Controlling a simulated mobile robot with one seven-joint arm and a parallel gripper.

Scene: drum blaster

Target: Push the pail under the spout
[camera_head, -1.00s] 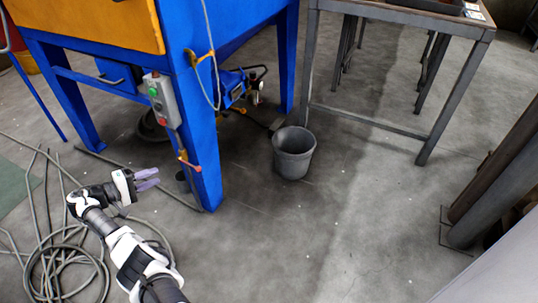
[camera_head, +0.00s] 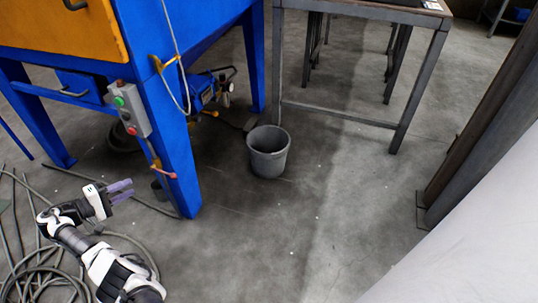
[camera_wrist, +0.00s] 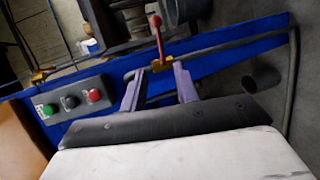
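The pail (camera_head: 267,158) is a grey, open-topped bucket standing upright on the concrete floor in the head view. It is right of the near blue leg (camera_head: 178,165) of the blasting machine (camera_head: 195,30). I cannot clearly pick out a spout; the space under the machine is dark and partly behind that leg. My gripper (camera_head: 122,190) is at the lower left, left of the leg and well apart from the pail. In the wrist view its two purple fingers (camera_wrist: 159,75) are spread with nothing held between them.
A control box (camera_head: 129,108) with buttons and a red-tipped lever (camera_head: 165,174) are on the near leg. Coiled hoses (camera_head: 45,275) lie lower left. A metal table (camera_head: 365,12) stands behind the pail. Floor right of the pail is clear.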

